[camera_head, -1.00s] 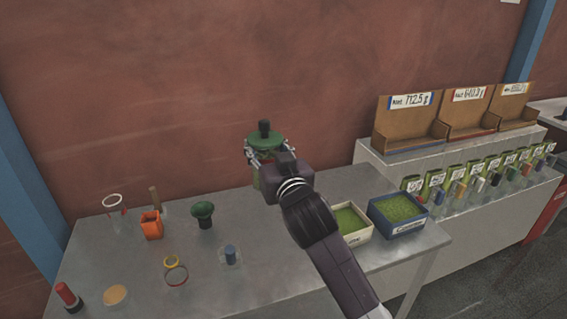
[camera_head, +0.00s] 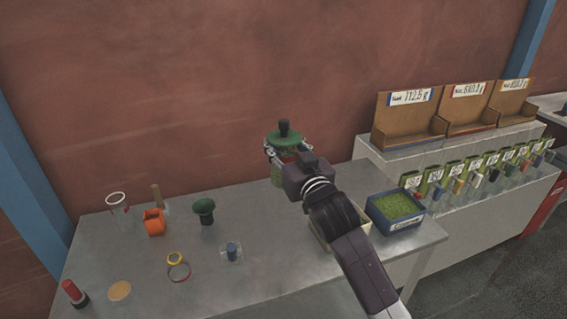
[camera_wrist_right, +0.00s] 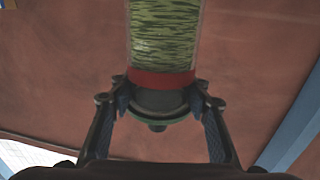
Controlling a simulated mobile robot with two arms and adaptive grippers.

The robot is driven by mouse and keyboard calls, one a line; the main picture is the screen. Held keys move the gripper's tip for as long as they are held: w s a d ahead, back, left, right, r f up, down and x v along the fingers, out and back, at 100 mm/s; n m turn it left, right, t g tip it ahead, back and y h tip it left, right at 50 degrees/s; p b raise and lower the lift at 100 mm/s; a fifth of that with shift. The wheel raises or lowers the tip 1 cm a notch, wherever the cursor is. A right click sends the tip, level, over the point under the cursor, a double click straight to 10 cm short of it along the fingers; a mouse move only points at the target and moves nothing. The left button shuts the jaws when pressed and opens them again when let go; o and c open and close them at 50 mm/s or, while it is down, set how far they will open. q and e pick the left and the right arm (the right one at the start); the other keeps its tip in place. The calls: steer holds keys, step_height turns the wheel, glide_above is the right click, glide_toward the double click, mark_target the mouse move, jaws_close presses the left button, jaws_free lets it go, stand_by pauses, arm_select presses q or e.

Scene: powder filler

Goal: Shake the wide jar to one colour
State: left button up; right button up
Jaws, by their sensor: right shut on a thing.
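My right gripper (camera_head: 288,154) is shut on the wide jar and holds it above the back of the table. The jar has a green lid (camera_head: 284,140) with a black knob; a piece of its body shows below the fingers (camera_head: 277,173). In the right wrist view the jar (camera_wrist_right: 163,35) is clear, with streaks of light green and dark powder inside. The gripper's fingers (camera_wrist_right: 160,100) close around its dark end by a red band (camera_wrist_right: 161,79). My arm hides part of the jar in the head view. My left gripper is not in view.
The grey table (camera_head: 130,255) carries a clear glass (camera_head: 118,212), an orange container (camera_head: 154,222), a green-topped stopper (camera_head: 204,210), rings (camera_head: 178,271) and a red cylinder (camera_head: 74,293). A blue box of green powder (camera_head: 397,207) stands right of my arm. Labelled wooden bins (camera_head: 405,120) are farther right.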

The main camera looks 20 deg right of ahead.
steer(key=shift+a+r, duration=0.1)
steer(key=shift+a, duration=0.05)
steer(key=shift+d, duration=0.2)
steer(key=a, duration=0.5)
steer(key=d+p, duration=0.2)
steer(key=d, duration=0.8)
steer(key=shift+a, duration=2.6)
steer(key=shift+d, duration=0.1)
steer(key=a, duration=0.5)
steer(key=d, duration=1)
steer(key=shift+a, duration=2.6)
